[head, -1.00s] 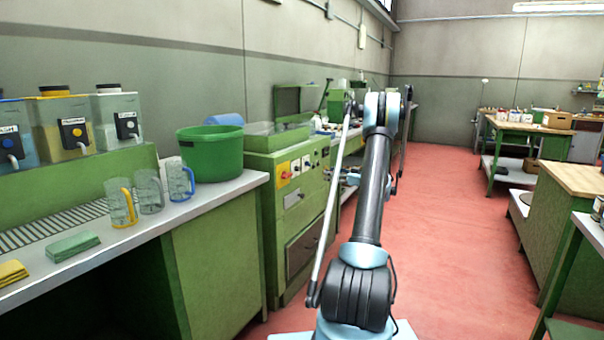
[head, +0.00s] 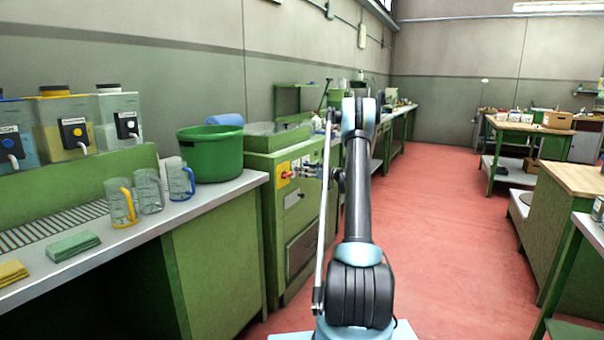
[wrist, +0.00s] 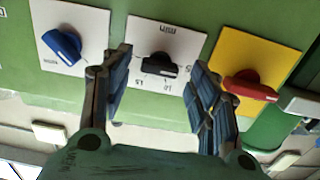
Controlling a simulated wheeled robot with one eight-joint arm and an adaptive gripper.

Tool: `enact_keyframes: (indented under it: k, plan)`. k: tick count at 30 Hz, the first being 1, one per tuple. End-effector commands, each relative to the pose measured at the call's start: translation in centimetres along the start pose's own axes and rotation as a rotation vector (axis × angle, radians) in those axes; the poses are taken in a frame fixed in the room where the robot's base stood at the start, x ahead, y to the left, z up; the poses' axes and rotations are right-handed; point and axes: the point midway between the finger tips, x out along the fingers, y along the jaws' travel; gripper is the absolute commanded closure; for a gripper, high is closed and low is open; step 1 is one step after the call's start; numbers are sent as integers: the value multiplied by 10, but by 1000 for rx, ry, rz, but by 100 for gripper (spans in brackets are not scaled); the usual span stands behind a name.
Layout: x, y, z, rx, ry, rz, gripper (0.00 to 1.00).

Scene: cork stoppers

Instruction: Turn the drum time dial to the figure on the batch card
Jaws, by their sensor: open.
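In the wrist view a black dial (wrist: 158,67) sits on a white plate with printed figures, the word MIN showing upside down. Its bar lies nearly level across the picture; some figures are too small to read surely. My gripper (wrist: 156,80) is open, with one finger to each side of the black dial. I cannot tell whether either finger touches it. In the head view my gripper (head: 308,172) is at the front of the green drum machine (head: 290,225), where the dial is too small to make out. I see no readable batch card.
A blue knob (wrist: 62,45) on a white plate is left of the dial, and a red knob (wrist: 250,86) on a yellow plate is right, close to my right finger. A bench with a green tub (head: 210,155) and jugs (head: 150,190) stands left. The red floor (head: 440,230) is open.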

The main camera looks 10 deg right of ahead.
Motion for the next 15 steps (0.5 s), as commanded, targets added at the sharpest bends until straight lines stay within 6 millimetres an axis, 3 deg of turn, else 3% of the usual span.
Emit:
enact_keyframes:
  k: [6, 15]
  plan:
    - [14, 0, 0, 0, 0, 1, 45]
    - [16, 0, 0, 0, 0, 1, 45]
